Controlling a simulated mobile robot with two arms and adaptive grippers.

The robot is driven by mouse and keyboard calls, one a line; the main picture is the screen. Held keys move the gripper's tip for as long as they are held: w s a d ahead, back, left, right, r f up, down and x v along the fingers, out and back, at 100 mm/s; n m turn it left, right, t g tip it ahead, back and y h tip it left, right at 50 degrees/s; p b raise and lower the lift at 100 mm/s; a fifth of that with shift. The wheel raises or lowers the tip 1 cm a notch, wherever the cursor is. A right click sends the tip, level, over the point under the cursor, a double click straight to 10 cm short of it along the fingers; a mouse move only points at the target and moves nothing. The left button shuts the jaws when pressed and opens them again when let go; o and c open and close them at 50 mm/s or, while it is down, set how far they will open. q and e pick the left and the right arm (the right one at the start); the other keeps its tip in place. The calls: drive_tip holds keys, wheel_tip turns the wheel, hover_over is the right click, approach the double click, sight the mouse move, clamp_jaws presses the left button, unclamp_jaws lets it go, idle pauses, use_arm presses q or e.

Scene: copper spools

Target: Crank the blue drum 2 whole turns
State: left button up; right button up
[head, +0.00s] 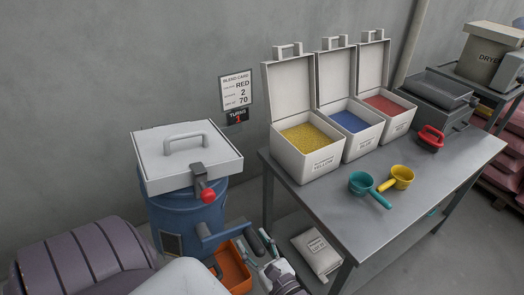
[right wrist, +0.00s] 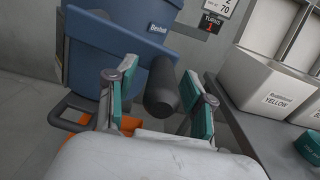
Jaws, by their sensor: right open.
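The blue drum (head: 185,222) stands by the wall with a shut pale lid (head: 187,155) and a red-knobbed latch (head: 207,195). Its crank arm (head: 222,234) reaches to the right and ends in a black handle (head: 257,243). My right gripper (head: 260,256) is at this handle. In the right wrist view the handle (right wrist: 162,88) lies between the two spread teal-padded fingers of the gripper (right wrist: 157,82), with gaps on both sides. A turns counter (head: 237,117) on the wall shows a red 1. My left gripper is not in view.
An orange bin (head: 236,272) sits low beside the drum. To the right, a metal table (head: 415,195) holds open yellow, blue and red boxes, a teal scoop (head: 362,183) and a yellow scoop (head: 402,177). A pale sack (head: 317,250) lies beneath it.

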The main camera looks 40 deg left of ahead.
drive_tip(key=v, duration=1.1)
drive_tip(key=shift+d, duration=0.35)
drive_tip(key=shift+s, duration=0.1)
